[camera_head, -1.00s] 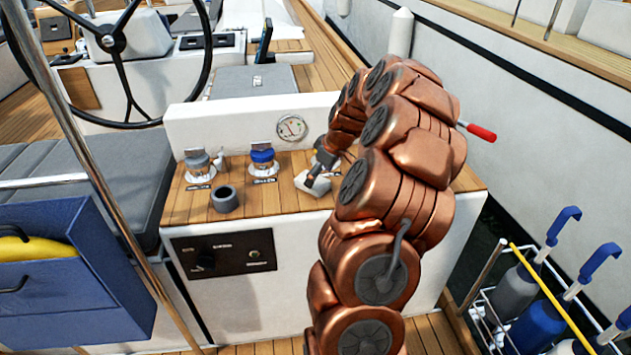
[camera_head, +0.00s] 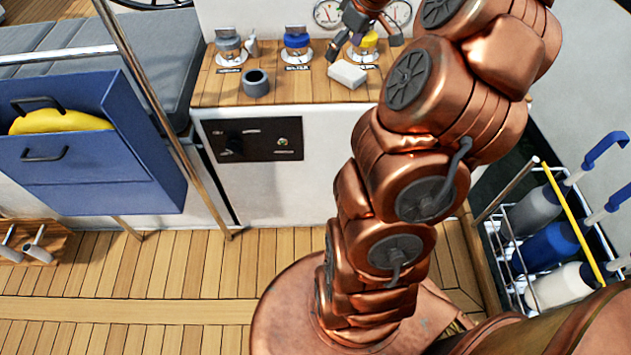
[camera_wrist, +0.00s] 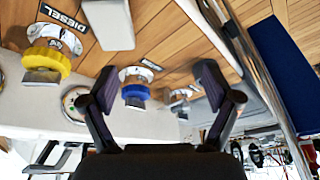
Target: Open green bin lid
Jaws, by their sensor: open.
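No green bin or green lid shows in either view. My gripper (camera_head: 366,44) hangs over the back of the wooden counter, close to the yellow-capped filler (camera_head: 364,43). In the wrist view my gripper (camera_wrist: 157,52) has its two dark fingers spread wide with nothing between them. The yellow-capped filler (camera_wrist: 48,62), by a DIESEL label, is left of the fingers there. A blue-capped filler (camera_wrist: 135,92) shows beyond, between them.
A grey-capped filler (camera_head: 228,43), a grey cup (camera_head: 256,83) and a white block (camera_head: 347,73) stand on the counter (camera_head: 300,97). A blue bin (camera_head: 95,165) holding something yellow is at left. A bottle rack (camera_head: 500,262) is at right.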

